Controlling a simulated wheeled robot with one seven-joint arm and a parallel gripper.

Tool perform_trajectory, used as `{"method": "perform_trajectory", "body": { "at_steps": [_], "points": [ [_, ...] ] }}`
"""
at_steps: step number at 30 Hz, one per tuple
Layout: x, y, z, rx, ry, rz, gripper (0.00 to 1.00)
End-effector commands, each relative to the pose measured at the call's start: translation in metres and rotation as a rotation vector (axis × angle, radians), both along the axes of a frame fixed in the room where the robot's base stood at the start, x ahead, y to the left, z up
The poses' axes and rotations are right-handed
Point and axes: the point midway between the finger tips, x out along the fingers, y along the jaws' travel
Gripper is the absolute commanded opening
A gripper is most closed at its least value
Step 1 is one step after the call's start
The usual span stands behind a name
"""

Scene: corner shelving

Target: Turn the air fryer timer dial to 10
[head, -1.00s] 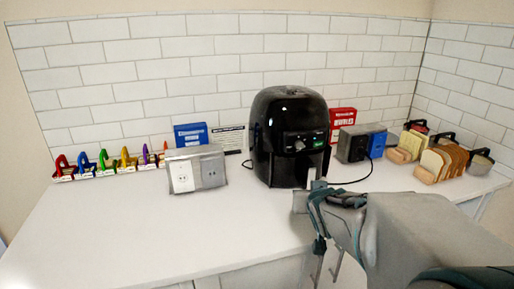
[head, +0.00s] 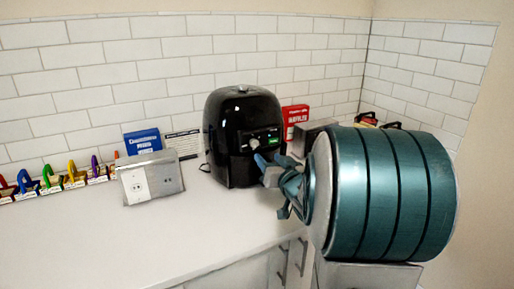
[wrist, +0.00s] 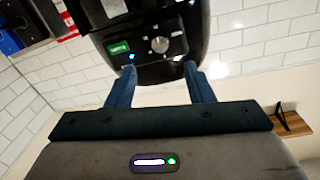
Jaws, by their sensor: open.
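The black air fryer (head: 240,125) stands upright on the white counter against the tiled wall. Its front carries a round silver timer dial (wrist: 160,45) beside a small green display (wrist: 119,47); the dial's markings are too small to read. In the wrist view the picture is turned over. My gripper (wrist: 157,78) is open, with its two blue fingers apart and pointing at the air fryer's front. The dial lies beyond and between the fingertips, and nothing is held. In the head view my gripper (head: 268,165) is close to the front of the air fryer, partly hidden by my arm.
A grey socket box (head: 150,178) stands left of the air fryer, with a blue box (head: 142,142) behind it. A red box (head: 295,118) is at the right. Several coloured objects line the left wall. The front counter (head: 130,240) is clear.

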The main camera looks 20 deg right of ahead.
Motion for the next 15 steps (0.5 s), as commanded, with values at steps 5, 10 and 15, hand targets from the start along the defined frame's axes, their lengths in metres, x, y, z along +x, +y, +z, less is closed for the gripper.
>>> {"method": "perform_trajectory", "body": {
  "at_steps": [5, 10, 15],
  "points": [
    [0.037, 0.000, 0.000, 0.002, 0.002, 0.002, 0.48],
    [0.065, -0.002, 0.000, 0.001, 0.001, 0.000, 0.48],
    [0.082, -0.002, 0.000, 0.000, 0.000, 0.000, 0.48]
  ]
}}
